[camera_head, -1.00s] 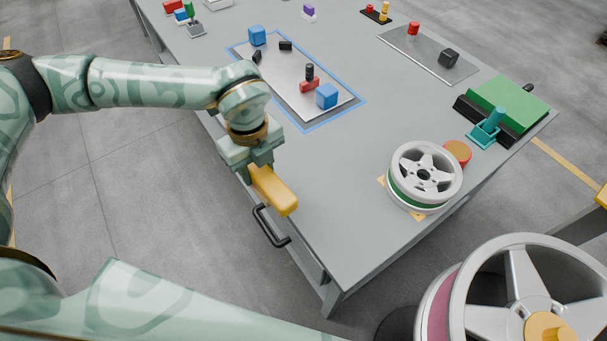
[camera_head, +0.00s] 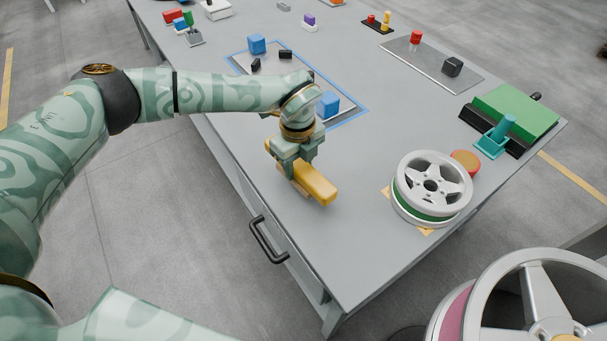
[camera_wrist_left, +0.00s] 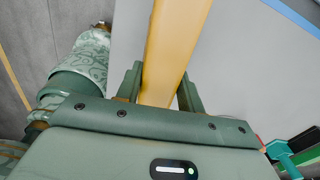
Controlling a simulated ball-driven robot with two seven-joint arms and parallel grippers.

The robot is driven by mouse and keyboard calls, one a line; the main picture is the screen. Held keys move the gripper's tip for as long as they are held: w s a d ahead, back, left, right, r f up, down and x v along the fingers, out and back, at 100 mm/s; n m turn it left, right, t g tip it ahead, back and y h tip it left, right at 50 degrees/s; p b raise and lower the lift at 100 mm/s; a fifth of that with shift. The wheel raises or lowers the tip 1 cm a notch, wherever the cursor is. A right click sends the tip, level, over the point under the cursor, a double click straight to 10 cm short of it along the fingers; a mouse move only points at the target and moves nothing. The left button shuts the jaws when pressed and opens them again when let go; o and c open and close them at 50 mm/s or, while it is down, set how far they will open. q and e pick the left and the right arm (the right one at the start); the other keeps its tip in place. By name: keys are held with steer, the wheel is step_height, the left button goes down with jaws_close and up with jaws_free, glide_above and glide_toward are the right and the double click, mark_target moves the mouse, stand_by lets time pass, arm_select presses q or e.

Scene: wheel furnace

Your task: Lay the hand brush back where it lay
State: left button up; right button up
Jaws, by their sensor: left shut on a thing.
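The hand brush is a yellow bar (camera_head: 312,184) with a tan underside, in the head view over the near left part of the grey table. My left gripper (camera_head: 296,172) is shut on it from above. In the left wrist view the yellow brush (camera_wrist_left: 172,45) runs up between the two fingers of my left gripper (camera_wrist_left: 160,88). Whether the brush touches the table top or hangs just above it I cannot tell. My right gripper is not in view.
A silver wheel (camera_head: 432,186) stands to the right on the table (camera_head: 350,255). A blue-edged plate with blue blocks (camera_head: 327,105) lies behind my left gripper. A black drawer handle (camera_head: 268,240) juts from the table's left side. The table's near middle is clear.

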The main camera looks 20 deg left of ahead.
mark_target(302, 161)
arm_select(q)
steer(key=shift+w+d+f, duration=0.1)
steer(key=shift+w+f, duration=0.15)
steer(key=shift+f, duration=0.1)
steer(key=shift+w+d+f+b, duration=0.1)
steer(key=shift+w+f+b, duration=0.1)
steer(key=shift+f, duration=0.7)
steer(key=shift+w+d+f+b, duration=0.1)
steer(key=shift+w+f+b, duration=0.1)
steer(key=shift+f, duration=0.65)
steer(key=shift+f, duration=0.2)
steer(key=o, duration=0.9)
steer(key=shift+o, duration=0.2)
steer(key=shift+f+b, duration=0.15)
steer(key=shift+b, duration=0.2)
step_height(302, 161, up, 17)
steer(key=p, duration=0.4)
steer(key=shift+s+f+p, duration=0.15)
steer(key=shift+s+p, duration=0.15)
steer(key=shift+s, duration=0.1)
